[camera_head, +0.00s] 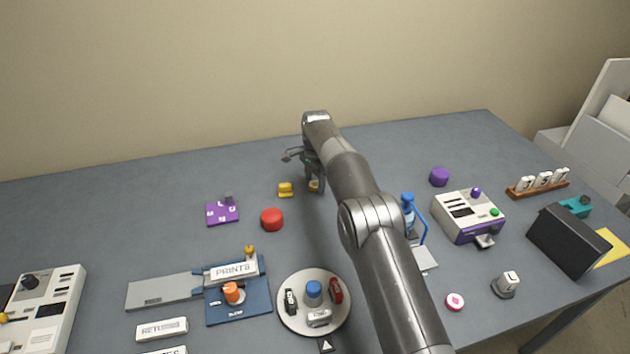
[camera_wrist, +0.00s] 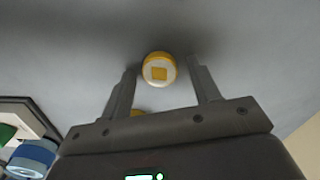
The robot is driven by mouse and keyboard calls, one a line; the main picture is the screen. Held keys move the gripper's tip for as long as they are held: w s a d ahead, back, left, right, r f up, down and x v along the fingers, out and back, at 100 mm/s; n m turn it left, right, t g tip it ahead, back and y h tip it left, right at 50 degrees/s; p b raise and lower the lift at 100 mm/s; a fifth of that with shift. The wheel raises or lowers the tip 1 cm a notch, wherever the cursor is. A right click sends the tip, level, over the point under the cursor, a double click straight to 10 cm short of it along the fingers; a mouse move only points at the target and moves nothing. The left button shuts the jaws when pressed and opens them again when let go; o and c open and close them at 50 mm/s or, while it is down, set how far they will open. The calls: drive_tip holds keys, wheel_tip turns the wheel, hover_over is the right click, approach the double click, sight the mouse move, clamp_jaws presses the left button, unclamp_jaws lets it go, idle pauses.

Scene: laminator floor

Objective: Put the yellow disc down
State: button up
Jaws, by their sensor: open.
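The yellow disc (camera_wrist: 159,69) has a pale top with a yellow square and lies on the grey table. In the wrist view it sits between the tips of my gripper (camera_wrist: 161,82), with a gap to each finger. My gripper is open.
A purple tile (camera_head: 222,213) lies farther left. A round tray (camera_head: 288,324) is in front. The table's far left is clear.

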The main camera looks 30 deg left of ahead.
sight(316, 185)
wheel_tip(316, 185, up, 8)
drive_tip(key=shift+d+f, duration=0.1)
idle(0.4)
